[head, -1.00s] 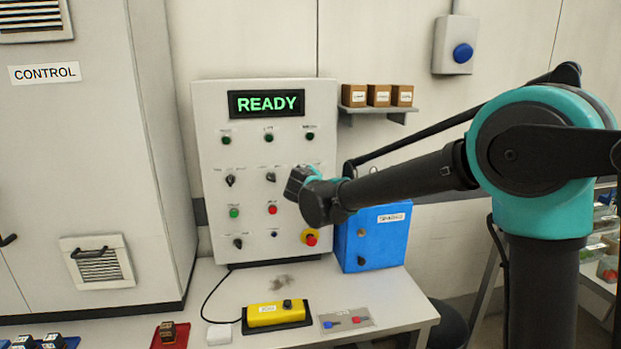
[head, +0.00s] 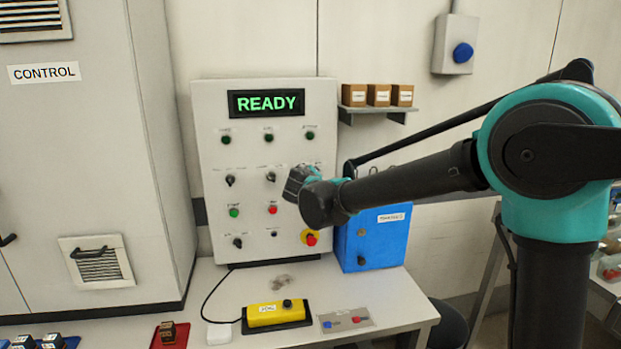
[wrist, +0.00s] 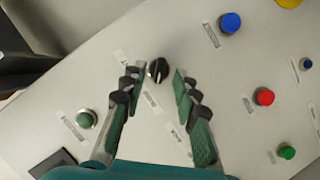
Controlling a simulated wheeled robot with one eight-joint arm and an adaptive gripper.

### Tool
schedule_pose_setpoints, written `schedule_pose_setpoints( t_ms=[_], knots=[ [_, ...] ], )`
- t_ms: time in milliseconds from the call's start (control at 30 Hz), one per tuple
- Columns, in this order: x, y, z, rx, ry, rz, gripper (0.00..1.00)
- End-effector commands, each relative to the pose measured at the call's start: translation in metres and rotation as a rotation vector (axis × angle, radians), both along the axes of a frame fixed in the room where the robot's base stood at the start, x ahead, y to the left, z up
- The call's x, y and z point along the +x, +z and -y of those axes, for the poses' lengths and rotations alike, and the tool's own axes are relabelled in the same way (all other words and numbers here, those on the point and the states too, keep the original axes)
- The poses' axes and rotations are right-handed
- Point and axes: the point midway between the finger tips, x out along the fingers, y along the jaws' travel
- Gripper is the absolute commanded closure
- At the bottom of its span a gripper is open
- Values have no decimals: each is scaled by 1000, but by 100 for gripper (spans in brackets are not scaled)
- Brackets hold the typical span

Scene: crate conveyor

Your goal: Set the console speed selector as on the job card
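The console (head: 213,125) is a light grey upright panel with a display reading READY (head: 266,103). Two black selector knobs, a left one (head: 230,180) and a middle one (head: 271,177), show in the head view. My gripper (head: 296,182) is in front of the panel's right part and hides what lies behind it. In the wrist view my gripper (wrist: 155,76) is open and empty, with a black selector knob (wrist: 157,70) between its fingertips in the picture. I cannot tell whether they touch it. The labels are too small to read, and I cannot make out a job card.
Near the knob are a green lamp (wrist: 86,118), a blue button (wrist: 229,23) and a red button (wrist: 263,96). A red-on-yellow stop button (head: 311,238) sits low on the panel. A blue box (head: 375,243) stands to its right, below a shelf (head: 377,112) with small boxes.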

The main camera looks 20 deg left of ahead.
Motion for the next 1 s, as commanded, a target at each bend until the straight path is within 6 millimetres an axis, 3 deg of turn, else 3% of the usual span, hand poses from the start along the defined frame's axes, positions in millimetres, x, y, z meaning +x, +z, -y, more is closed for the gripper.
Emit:
schedule_pose_setpoints(
  t_ms=[300,500,1000],
  knots=[
    [-60,17,16,1,3,0,70],
    [-87,25,23,1,3,0,70],
    [-97,28,27,1,0,0,70]
  ],
)
